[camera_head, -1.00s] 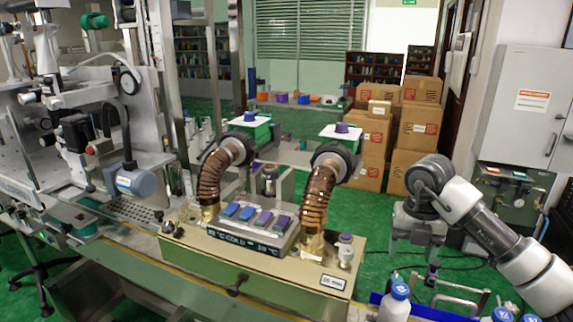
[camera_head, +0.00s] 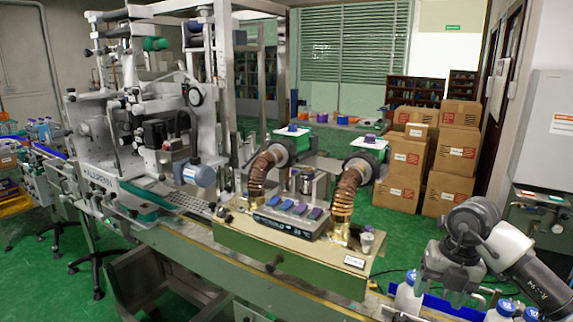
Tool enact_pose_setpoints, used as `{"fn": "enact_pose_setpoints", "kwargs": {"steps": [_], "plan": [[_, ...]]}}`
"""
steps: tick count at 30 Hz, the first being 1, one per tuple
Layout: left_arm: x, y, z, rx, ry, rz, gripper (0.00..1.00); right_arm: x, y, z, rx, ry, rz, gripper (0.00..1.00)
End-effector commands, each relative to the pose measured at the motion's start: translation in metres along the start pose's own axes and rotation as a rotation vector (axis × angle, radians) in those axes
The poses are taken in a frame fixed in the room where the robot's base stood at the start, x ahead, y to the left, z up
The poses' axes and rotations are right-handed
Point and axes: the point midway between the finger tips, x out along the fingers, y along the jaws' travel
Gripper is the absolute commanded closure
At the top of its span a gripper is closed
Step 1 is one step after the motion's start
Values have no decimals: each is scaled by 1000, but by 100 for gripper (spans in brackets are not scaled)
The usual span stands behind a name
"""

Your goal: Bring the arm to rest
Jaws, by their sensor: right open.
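My right arm comes in from the right edge, and its gripper (camera_head: 455,294) hangs downward at the lower right, its jaws open. It is to the right of the sleeve applicator's beige and green bench unit (camera_head: 290,252), apart from it. A white bottle with a blue cap (camera_head: 408,296) stands just left of the gripper; a gap between them is hard to judge. More blue-capped bottles (camera_head: 503,310) are cut off by the bottom edge. I see nothing held in the jaws. My left gripper is out of view.
The unit carries two copper-coloured hoses (camera_head: 343,195) and a panel with coloured buttons (camera_head: 293,208). A grey labelling machine (camera_head: 155,130) stands to the left. Stacked cardboard boxes (camera_head: 455,155) stand behind my arm. Green floor (camera_head: 400,235) is open between them.

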Motion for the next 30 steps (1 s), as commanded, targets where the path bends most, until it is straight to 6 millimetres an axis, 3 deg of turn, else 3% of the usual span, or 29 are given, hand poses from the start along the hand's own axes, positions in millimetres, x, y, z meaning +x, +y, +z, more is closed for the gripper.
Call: {"fn": "enact_pose_setpoints", "kwargs": {"steps": [8,13,17,21,26,30], "plan": [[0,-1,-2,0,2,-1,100,30,60,-27,-140,44,291,35],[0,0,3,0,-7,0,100,41,110,-58,-217,83,583,35],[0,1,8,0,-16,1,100,36,156,-92,-229,118,921,35],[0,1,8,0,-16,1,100,9,191,-120,-106,131,1358,35],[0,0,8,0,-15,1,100,-22,191,-119,232,90,1764,35],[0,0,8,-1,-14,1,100,-23,160,-100,676,12,1968,35]]}}
